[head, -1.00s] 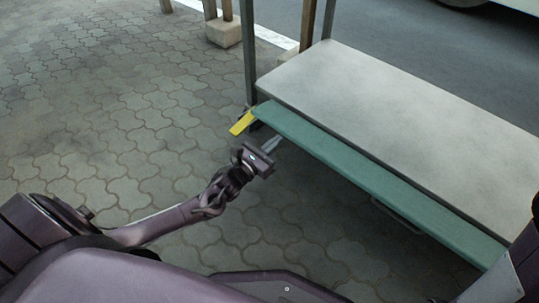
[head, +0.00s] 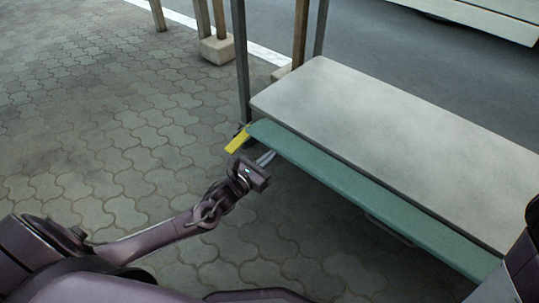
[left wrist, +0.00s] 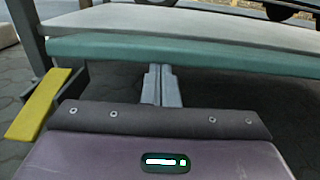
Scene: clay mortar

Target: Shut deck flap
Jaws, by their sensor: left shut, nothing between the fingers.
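The deck flap is a long green panel (head: 370,195) along the front edge of the pale grey deck (head: 390,130). It juts out from that edge, a little lower than the deck top. The flap also crosses the left wrist view (left wrist: 200,55). My left gripper (head: 268,157) is shut and empty, by the flap's left end, with its fingers pointing at the front edge. In the left wrist view the fingertips (left wrist: 160,72) are at or just under the flap's lower edge; I cannot tell if they touch. My right gripper is out of view.
A yellow tab (head: 237,143) sticks out at the flap's left end, beside a dark post (head: 240,60). A thin grey bar (head: 390,231) hangs below the flap. Paving at the left is clear. More posts stand behind on pale blocks (head: 222,48).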

